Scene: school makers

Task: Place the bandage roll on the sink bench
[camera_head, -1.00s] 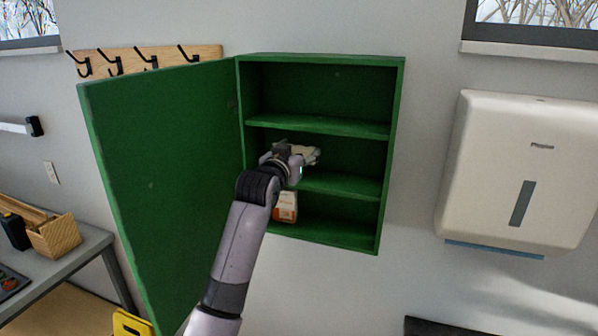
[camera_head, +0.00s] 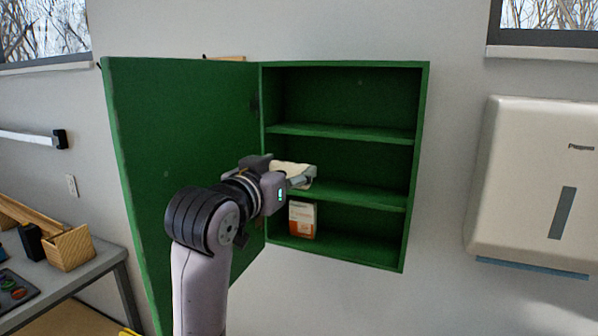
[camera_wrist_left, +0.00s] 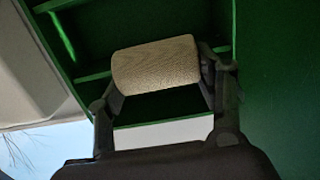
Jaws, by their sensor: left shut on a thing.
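The beige bandage roll (camera_wrist_left: 156,65) lies between the fingers of my left gripper (camera_wrist_left: 160,80) in the left wrist view, held at its two ends. In the head view the roll (camera_head: 290,168) shows as a pale shape, partly hidden by my left gripper (camera_head: 298,178). The gripper is shut on it in front of the green cabinet (camera_head: 345,64), at about the height of the middle shelf. I cannot tell if the roll is fully clear of the shelf. The right gripper is not in view. The sink bench cannot be made out in these views.
The cabinet door (camera_head: 185,130) stands open on the left, close to my left arm. An orange-and-white box (camera_head: 302,220) stands on the cabinet's bottom shelf. A paper towel dispenser (camera_head: 530,180) hangs at the right. A grey table (camera_head: 90,262) with a wooden box (camera_head: 72,248) is at the lower left.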

